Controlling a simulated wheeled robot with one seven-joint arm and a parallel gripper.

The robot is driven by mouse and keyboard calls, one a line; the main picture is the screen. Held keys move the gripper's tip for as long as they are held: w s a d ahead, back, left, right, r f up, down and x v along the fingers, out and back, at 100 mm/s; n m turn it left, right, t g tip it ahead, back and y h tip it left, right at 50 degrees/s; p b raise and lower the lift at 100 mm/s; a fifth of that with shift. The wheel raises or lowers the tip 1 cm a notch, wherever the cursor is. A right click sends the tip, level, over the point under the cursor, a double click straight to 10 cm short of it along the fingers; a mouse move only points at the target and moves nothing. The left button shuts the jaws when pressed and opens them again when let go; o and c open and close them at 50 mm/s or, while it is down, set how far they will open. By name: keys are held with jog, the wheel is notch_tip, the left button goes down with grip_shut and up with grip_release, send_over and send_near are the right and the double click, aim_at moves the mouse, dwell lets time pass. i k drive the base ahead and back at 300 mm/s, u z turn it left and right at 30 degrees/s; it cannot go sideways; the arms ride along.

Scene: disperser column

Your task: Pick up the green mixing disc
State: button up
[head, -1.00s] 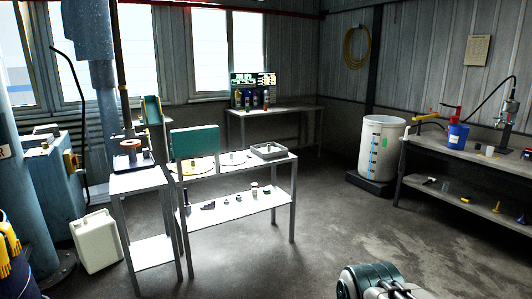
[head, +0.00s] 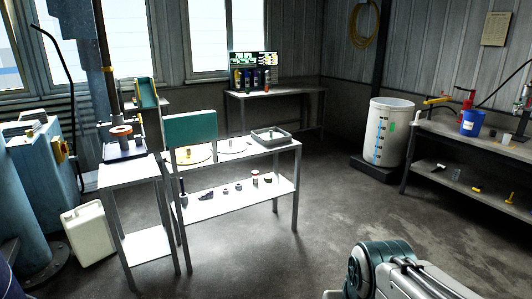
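I cannot make out a green mixing disc for certain. A white two-level bench (head: 247,203) stands left of centre. On its top, from left, are a flat yellow round piece (head: 196,158), a pale round piece (head: 232,147) and a grey tray (head: 271,136). A dark green upright panel (head: 190,130) stands at its back left. Several small dark or reddish parts lie on its lower shelf, including a reddish-topped one (head: 255,178); they are too small to identify. My gripper is not in view; only part of my arm shows at the lower right.
A narrow white stand (head: 125,173) with a dark device adjoins the bench at left. A white canister (head: 88,233) is on the floor. A big white barrel (head: 389,130) and a grey workbench (head: 460,149) are at right. The floor between is open.

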aim_at(267, 135)
jog(key=z, duration=0.1)
jog(key=i, duration=3.55)
jog(key=u, duration=0.4)
jog(key=i, duration=1.1)
jog(key=u, duration=0.05)
